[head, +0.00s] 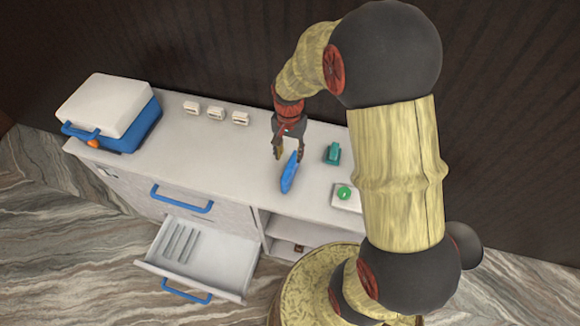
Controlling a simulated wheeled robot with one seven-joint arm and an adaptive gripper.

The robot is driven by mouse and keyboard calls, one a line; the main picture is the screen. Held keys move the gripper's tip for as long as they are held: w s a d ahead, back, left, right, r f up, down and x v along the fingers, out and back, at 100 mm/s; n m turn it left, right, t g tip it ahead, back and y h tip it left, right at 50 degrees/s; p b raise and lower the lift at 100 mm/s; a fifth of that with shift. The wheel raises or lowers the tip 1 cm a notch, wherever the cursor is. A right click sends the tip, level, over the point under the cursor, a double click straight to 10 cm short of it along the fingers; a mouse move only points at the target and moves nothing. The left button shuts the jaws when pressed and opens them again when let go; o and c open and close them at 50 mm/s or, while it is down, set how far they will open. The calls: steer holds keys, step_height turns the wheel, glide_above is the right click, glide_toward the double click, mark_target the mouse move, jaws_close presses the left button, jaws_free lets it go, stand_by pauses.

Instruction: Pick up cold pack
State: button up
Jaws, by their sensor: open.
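A blue, flat, slim item that looks like the cold pack (289,173) is on or just above the white counter top, near its front edge. It appears tilted or standing on edge; I cannot tell whether it touches the counter. My gripper (289,152) points down right above it, with its fingers apart around or just behind the pack's upper end. I cannot tell whether either finger touches it. My arm comes in from the right and does not cover the pack.
A blue and white cool box (112,108) stands at the counter's left end. Several small white blocks (216,113) sit at the back. A teal item (332,153) and a white pad with a green button (345,195) lie to the right. A drawer (195,258) hangs open below.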

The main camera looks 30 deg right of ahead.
mark_target(290, 165)
steer(key=f, duration=0.4)
steer(key=f+b, duration=0.1)
steer(key=f, duration=0.2)
steer(key=shift+d+f, duration=0.2)
steer(key=shift+f, duration=0.2)
steer(key=c, duration=0.4)
jaws_close()
